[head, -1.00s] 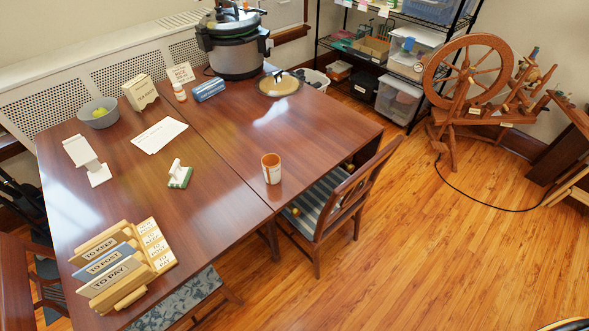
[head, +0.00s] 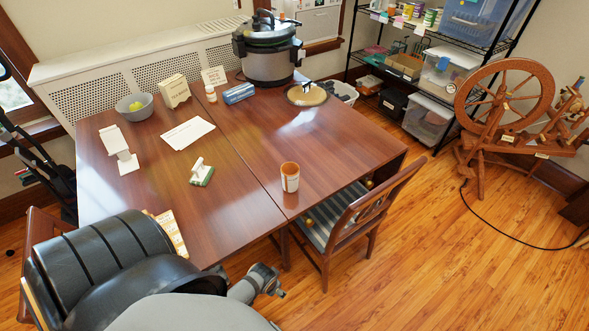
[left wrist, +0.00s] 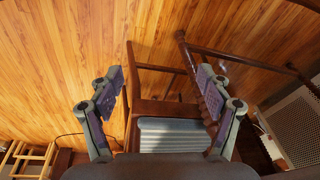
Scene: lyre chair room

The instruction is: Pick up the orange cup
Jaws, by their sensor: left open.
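The orange cup (head: 290,177), orange with a pale band, stands upright on the wooden table (head: 255,150) near its front edge. My left gripper (head: 268,280) is in front of the table, lower in the picture than the cup and apart from it. In the left wrist view my left gripper (left wrist: 163,95) has its two fingers spread wide with nothing between them. A chair with a striped seat (left wrist: 168,134) shows beyond them. I cannot make out the cup in that view. My right gripper is in neither view.
A wooden chair (head: 340,225) is tucked at the table's front right, close to the cup. The tabletop around the cup is clear.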

